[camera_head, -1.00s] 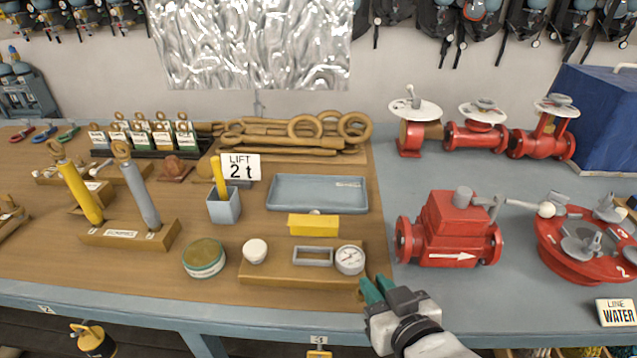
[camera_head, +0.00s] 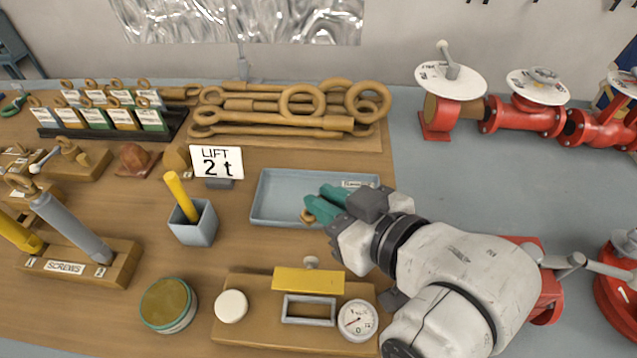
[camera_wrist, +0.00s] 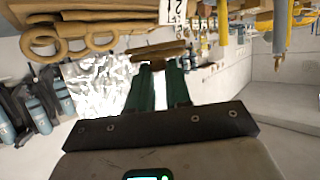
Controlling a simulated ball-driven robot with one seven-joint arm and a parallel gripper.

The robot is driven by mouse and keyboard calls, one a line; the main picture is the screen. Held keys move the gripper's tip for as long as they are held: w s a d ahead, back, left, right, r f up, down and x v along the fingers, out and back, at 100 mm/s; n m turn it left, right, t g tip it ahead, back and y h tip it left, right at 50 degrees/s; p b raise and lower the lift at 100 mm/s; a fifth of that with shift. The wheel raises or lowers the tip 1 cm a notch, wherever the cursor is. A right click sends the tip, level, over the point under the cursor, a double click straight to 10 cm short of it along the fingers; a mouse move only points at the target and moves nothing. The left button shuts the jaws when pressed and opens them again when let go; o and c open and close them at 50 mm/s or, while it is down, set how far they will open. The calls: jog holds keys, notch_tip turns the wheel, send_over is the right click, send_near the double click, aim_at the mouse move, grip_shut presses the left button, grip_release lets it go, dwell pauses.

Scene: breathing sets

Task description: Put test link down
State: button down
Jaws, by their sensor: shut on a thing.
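My gripper (camera_head: 322,203) has teal fingertips and is over the front right part of the blue-grey tray (camera_head: 266,205) in the head view. It is shut on a small brown piece, the test link (camera_head: 307,216), whose end shows at the fingertips. The rest of the link is hidden by the fingers. I cannot tell whether the link touches the tray floor. In the wrist view the two teal fingers (camera_wrist: 159,72) point away from the camera, with brown wood-coloured shapes past their tips.
A gauge board (camera_head: 256,332) with a yellow block (camera_head: 308,280) is in front. Red valves (camera_head: 522,118) stand right.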

jog(key=w+f, duration=0.3)
jog(key=w, duration=0.1)
jog(key=w+a+f+p, duration=0.1)
jog(key=w+f, duration=0.2)
jog(key=w, duration=0.1)
jog(key=w+a+f, duration=0.1)
jog(key=w+f, duration=0.2)
jog(key=w, duration=0.1)
jog(key=shift+w+p, duration=0.25)
jog(key=shift+p, duration=0.05)
notch_tip(320, 180, down, 3)
jog(key=shift+w+f+p, duration=0.1)
jog(key=shift+w+p, duration=0.05)
jog(key=shift+p, duration=0.4)
jog(key=shift+f, duration=0.2)
jog(key=shift+f+b, duration=0.35)
jog(key=shift+f, duration=0.25)
